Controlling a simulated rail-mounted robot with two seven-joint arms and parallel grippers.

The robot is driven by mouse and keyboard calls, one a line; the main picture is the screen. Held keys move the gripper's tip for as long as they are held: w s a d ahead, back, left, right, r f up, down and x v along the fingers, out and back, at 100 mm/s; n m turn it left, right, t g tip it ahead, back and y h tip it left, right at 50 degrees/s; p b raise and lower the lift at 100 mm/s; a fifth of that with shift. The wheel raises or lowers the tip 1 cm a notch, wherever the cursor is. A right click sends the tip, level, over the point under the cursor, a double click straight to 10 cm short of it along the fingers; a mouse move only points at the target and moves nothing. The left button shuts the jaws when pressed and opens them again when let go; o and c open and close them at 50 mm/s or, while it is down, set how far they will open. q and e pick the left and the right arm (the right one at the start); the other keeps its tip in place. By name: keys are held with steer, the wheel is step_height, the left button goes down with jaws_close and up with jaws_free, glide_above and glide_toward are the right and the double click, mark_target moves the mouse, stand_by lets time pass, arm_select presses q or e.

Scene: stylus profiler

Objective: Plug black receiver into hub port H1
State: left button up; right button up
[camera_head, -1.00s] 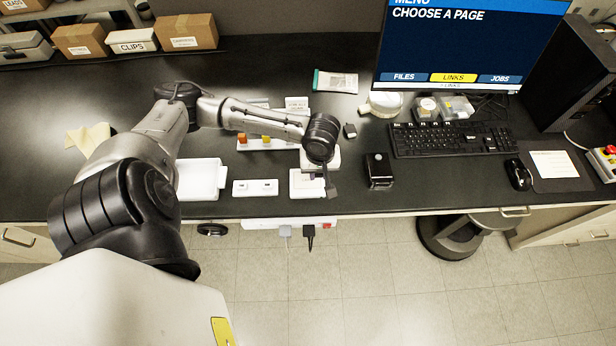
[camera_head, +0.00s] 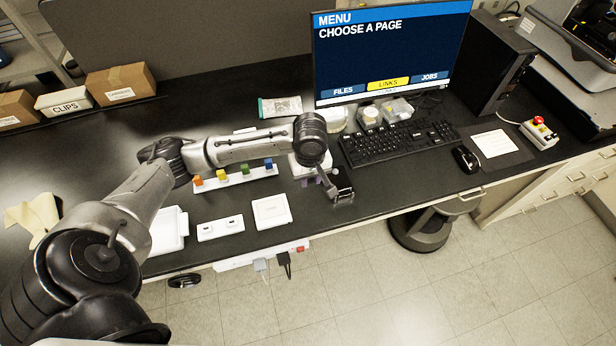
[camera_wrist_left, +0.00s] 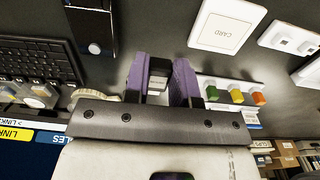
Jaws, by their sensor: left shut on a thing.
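My left gripper (camera_head: 322,183), with purple fingers, hangs over the bench between the white card pad and a small black box. The left wrist view shows its fingers (camera_wrist_left: 158,85) shut on a small black piece with a pale label, the black receiver (camera_wrist_left: 159,68). The fingers hide its sides. A white block with two dark ports (camera_head: 220,228), likely the hub, lies left of the card pad, apart from the gripper. It also shows at the upper right of the left wrist view (camera_wrist_left: 290,38). Its port labels are too small to read. My right gripper is out of view.
The white card pad (camera_head: 271,211) lies near the front edge. A black box (camera_wrist_left: 92,28) stands close to the gripper. A rail with coloured blocks (camera_head: 236,178) lies behind. The keyboard (camera_head: 398,144) and monitor (camera_head: 390,50) stand to the right. A white tray (camera_head: 166,232) is at left.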

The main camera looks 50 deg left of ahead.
arm_select(q)
steer(key=o, duration=0.3)
jaws_close()
steer(key=shift+d, duration=0.1)
